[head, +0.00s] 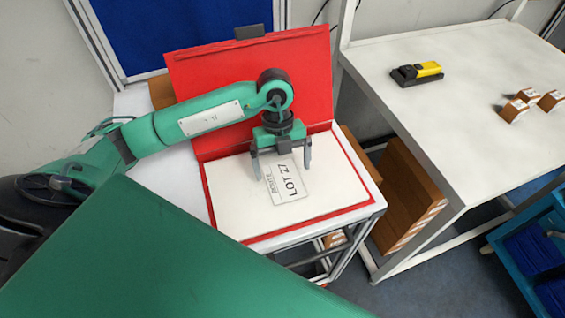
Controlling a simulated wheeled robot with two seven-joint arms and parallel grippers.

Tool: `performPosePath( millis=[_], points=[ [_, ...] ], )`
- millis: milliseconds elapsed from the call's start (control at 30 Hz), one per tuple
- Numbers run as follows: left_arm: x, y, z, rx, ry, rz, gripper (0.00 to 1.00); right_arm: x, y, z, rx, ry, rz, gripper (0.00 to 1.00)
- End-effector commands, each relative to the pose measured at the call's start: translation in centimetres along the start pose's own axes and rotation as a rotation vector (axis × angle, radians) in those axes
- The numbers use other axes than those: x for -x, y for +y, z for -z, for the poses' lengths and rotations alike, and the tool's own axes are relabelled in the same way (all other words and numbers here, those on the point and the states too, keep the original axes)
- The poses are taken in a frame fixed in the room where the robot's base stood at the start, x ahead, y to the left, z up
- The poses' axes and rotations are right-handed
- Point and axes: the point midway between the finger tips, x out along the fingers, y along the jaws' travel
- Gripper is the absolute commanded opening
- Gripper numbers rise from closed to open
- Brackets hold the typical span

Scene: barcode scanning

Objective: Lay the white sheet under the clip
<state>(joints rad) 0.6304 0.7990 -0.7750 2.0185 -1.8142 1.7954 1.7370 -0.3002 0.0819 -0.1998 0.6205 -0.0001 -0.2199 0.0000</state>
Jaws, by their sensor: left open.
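A white sheet (235,205) lies flat on the lower half of an open red folder (207,205), with the red border showing around it. Whether the fingertips touch the sheet is hard to tell. My right gripper is not in view.
The folder rests on a small white table (170,172). To the right, a higher white bench (450,115) holds a yellow-and-black scanner (428,69) and several small brown boxes (513,110). Brown cartons (408,200) stand between the tables. A blue bin (535,255) is at lower right.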

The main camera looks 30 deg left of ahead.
Motion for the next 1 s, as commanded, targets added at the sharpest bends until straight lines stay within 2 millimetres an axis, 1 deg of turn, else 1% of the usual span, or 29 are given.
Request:
performPosePath(
  millis=[67, 167, 267, 500, 700, 833, 1000],
  points=[
    [0.4, 0.0, -0.1, 0.000, -0.001, 0.001, 1.00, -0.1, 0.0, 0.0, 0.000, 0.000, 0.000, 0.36],
    [1.5, -0.1, -0.1, -0.001, -0.003, 0.004, 1.00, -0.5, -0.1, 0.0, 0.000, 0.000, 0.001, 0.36],
    [3.3, -0.1, -0.1, -0.001, -0.005, 0.005, 1.00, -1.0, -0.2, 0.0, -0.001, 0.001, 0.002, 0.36],
    [8.5, 0.0, -0.1, 0.000, -0.005, 0.004, 1.00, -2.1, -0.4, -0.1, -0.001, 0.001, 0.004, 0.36],
    [11.9, 0.0, -0.1, 0.000, -0.003, 0.003, 1.00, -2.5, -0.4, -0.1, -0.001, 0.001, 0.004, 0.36],
    [13.1, 0.0, -0.1, 0.000, -0.002, 0.002, 1.00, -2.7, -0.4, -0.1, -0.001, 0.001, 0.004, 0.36],
    [13.7, 0.0, 0.0, 0.000, -0.001, 0.001, 1.00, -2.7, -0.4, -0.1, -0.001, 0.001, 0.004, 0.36]
  ],
)
